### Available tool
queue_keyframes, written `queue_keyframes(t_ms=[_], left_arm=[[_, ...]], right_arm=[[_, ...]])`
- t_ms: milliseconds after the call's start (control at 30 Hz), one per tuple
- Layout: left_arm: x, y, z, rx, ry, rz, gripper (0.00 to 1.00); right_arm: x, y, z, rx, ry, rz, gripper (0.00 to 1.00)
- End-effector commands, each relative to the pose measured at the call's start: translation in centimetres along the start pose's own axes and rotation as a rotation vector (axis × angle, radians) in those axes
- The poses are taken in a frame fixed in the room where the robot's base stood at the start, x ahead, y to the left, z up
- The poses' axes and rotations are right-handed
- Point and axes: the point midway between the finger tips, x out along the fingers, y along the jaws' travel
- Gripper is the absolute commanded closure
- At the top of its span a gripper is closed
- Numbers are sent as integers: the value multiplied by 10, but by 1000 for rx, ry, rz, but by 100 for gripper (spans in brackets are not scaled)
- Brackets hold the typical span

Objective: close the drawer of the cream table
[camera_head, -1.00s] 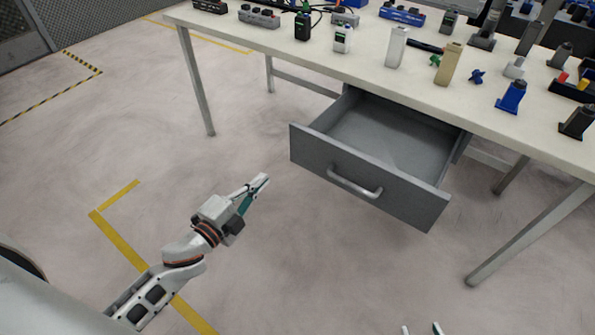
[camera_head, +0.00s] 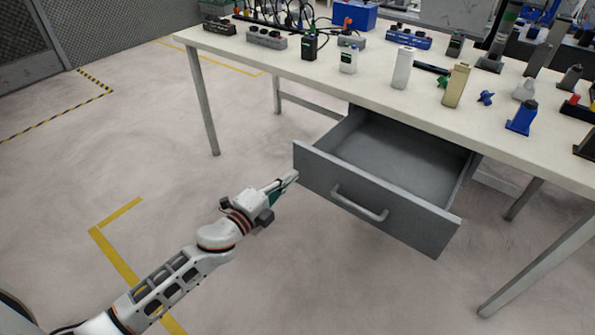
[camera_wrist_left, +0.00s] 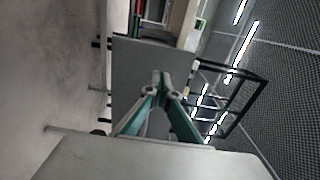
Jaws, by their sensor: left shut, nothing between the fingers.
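The cream table (camera_head: 375,82) stands across the upper part of the head view. Its grey drawer (camera_head: 405,218) hangs under the front edge, pulled well out, and its inside looks empty. A bar handle (camera_head: 358,204) is on the drawer front. My left gripper (camera_head: 291,176) is shut and empty, with its tips at the lower left end of the drawer front. I cannot tell whether they touch it. My right gripper is not in view.
The tabletop holds several items, among them a white block (camera_head: 402,68), a tan block (camera_head: 456,85) and a blue device (camera_head: 521,118). A table leg (camera_head: 203,100) stands at the left, another (camera_head: 540,255) at the right. The floor before the drawer is clear.

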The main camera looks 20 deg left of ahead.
Motion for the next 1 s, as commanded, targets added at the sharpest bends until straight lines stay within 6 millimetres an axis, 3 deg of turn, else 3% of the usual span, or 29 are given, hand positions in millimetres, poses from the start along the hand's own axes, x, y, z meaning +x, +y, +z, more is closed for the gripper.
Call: queue_keyframes(t_ms=[300,1000], left_arm=[[32,2,0,-2,0,2,100],[42,0,-10,-2,0,0,100]], right_arm=[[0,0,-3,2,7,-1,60],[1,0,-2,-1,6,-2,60]])
